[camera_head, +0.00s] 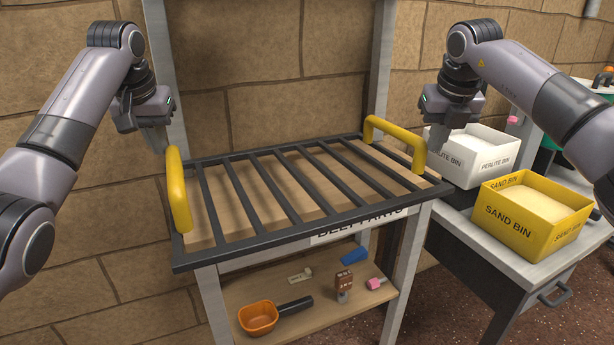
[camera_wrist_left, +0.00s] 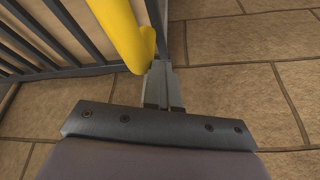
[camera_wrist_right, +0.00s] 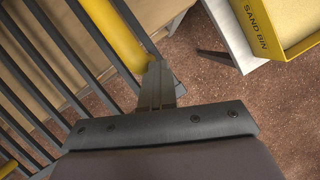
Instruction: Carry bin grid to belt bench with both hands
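The bin grid (camera_head: 262,185) is a dark barred rack with a yellow handle at each end. It lies on the top of the belt bench (camera_head: 412,240), whose front label is partly covered by the grid's edge. My left gripper (camera_head: 163,145) is at the far end of the left handle (camera_head: 178,190). In the left wrist view its fingers (camera_wrist_left: 162,72) are together, beside the handle (camera_wrist_left: 122,30). My right gripper (camera_head: 435,145) is beside the right handle (camera_head: 392,128). In the right wrist view its fingers (camera_wrist_right: 158,75) are together beside the handle (camera_wrist_right: 112,35). Contact cannot be told.
A bench at right carries a white perlite bin (camera_head: 480,155) and a yellow sand bin (camera_head: 535,215). The lower shelf (camera_head: 325,305) holds an orange scoop (camera_head: 258,318) and several small items. A stone wall (camera_head: 95,260) stands behind.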

